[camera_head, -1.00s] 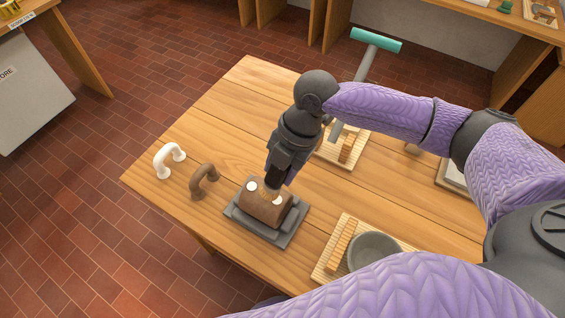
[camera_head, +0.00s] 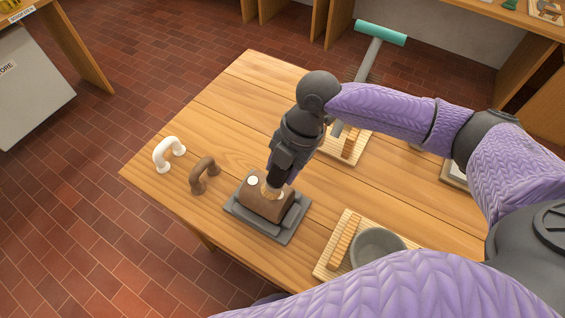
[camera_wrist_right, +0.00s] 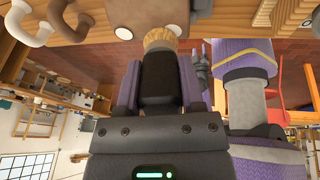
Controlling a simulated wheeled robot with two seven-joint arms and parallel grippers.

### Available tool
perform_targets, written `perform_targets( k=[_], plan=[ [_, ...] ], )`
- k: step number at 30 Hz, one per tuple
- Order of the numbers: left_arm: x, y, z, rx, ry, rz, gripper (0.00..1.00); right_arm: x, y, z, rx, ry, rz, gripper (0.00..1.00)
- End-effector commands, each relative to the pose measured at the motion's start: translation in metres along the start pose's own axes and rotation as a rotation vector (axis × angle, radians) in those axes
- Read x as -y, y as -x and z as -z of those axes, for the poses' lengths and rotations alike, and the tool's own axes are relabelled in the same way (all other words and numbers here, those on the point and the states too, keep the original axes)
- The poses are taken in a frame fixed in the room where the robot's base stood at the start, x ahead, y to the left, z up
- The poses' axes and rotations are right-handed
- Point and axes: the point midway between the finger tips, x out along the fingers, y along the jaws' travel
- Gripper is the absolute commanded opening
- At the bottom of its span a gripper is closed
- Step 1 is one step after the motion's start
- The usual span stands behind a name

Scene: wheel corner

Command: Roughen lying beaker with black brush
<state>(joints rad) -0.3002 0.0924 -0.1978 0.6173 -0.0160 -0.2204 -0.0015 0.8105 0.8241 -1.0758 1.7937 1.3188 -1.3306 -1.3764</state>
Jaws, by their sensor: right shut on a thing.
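The brown beaker (camera_head: 262,205) lies on its side on a grey tray-like stand (camera_head: 268,227) near the table's front left edge. It has pale round spots, one at its upper left (camera_head: 252,181). My right gripper (camera_head: 275,178) is shut on the black brush (camera_wrist_right: 158,75), which points down at the beaker. The brush's tan bristles (camera_head: 270,189) are at the beaker's upper side and seem to touch it. In the right wrist view the bristles stand by two pale spots on the brown beaker (camera_wrist_right: 130,12).
A white handle-shaped piece (camera_head: 168,153) and a brown one (camera_head: 204,175) stand left of the beaker. A wooden board (camera_head: 331,262) with a grey bowl (camera_head: 377,247) is at the right. A teal-topped tool (camera_head: 380,33) stands behind my arm.

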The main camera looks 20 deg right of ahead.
Motion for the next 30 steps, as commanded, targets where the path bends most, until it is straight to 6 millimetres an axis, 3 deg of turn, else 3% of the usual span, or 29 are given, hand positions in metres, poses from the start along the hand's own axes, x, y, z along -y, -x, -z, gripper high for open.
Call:
perform_targets(
  k=[10, 20, 30],
  plan=[
    [-0.004, 0.002, 0.000, 0.001, 0.003, -0.007, 0.59, 0.004, -0.002, -0.001, 0.000, 0.000, 0.000, 0.00],
    [-0.001, 0.017, 0.002, -0.001, 0.002, -0.002, 0.59, 0.026, 0.003, -0.001, 0.000, 0.000, 0.000, 0.00],
    [0.005, 0.013, 0.000, 0.001, -0.001, 0.008, 0.59, 0.015, -0.003, -0.006, -0.001, 0.002, -0.003, 0.00]
  ],
)
